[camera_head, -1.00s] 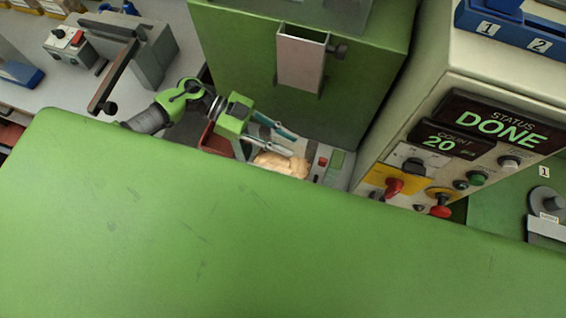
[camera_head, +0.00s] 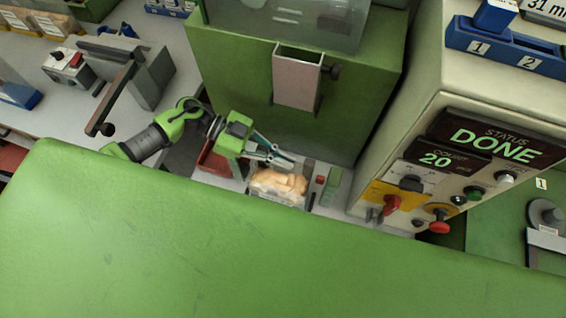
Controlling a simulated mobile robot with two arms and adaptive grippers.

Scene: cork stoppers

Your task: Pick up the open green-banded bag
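A clear bag of tan cork stoppers (camera_head: 279,187) sits below the chute of the green machine. Its lower edge is cut off by the green foreground, and I cannot make out a green band on it. My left gripper (camera_head: 286,161) reaches in from the left, with its fingers just above the bag's top. The fingers look apart with nothing between them, though the view is small. My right gripper is not in view.
The metal chute (camera_head: 298,80) hangs above the bag on the green machine (camera_head: 232,75). A cream control cabinet (camera_head: 400,150) with "DONE" and "20" displays stands close on the right. A reddish bin (camera_head: 213,160) is left of the bag. A grey lever device (camera_head: 140,70) stands at upper left.

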